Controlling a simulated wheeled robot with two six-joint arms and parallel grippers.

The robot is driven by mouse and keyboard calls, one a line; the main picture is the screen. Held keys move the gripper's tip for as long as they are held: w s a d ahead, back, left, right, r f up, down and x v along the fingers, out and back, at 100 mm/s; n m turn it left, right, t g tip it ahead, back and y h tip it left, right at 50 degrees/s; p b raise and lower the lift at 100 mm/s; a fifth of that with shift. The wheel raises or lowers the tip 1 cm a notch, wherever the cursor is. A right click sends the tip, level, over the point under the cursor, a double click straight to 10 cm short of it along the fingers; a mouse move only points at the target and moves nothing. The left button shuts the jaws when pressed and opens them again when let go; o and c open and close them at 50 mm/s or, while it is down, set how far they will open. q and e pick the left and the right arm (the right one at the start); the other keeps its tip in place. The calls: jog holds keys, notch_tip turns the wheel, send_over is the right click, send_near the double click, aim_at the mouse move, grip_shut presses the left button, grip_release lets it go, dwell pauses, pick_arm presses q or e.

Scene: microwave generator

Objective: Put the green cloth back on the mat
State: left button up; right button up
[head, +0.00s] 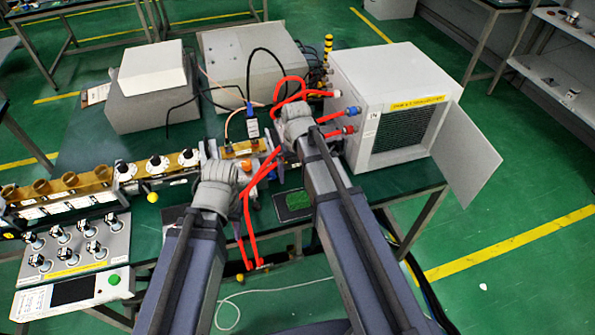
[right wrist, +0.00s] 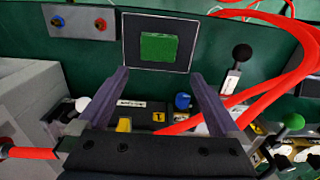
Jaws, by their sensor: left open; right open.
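The green cloth (head: 299,200) lies on a dark, light-edged mat (head: 283,212) near the table's front edge, to the left of my right arm. In the right wrist view the cloth (right wrist: 158,47) lies folded inside the border of the mat (right wrist: 131,50). My right gripper (right wrist: 158,74) is open and empty; its fingertips appear just below the mat in that view, apart from the cloth. In the head view the right wrist (head: 296,124) hides its fingers. My left gripper (head: 214,188) is over the table left of the mat; its fingers are hard to make out.
A white box with an open door (head: 390,110) stands at the right. Red hoses (head: 248,215) cross near the mat. A control panel with knobs (head: 75,245) is at the left front, and a brass-coloured waveguide row (head: 60,185) is behind it. Grey units (head: 250,65) stand at the back.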

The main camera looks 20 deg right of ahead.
jog(key=s+a+n, duration=0.1)
jog(key=s+a, duration=0.4)
jog(key=s, duration=0.2)
jog(key=s+a+n+h, duration=0.1)
jog(key=s+a+n, duration=0.1)
jog(key=s+a, duration=0.3)
jog(key=s, duration=0.2)
jog(key=shift+s, duration=0.35)
jog(key=shift+c, duration=0.2)
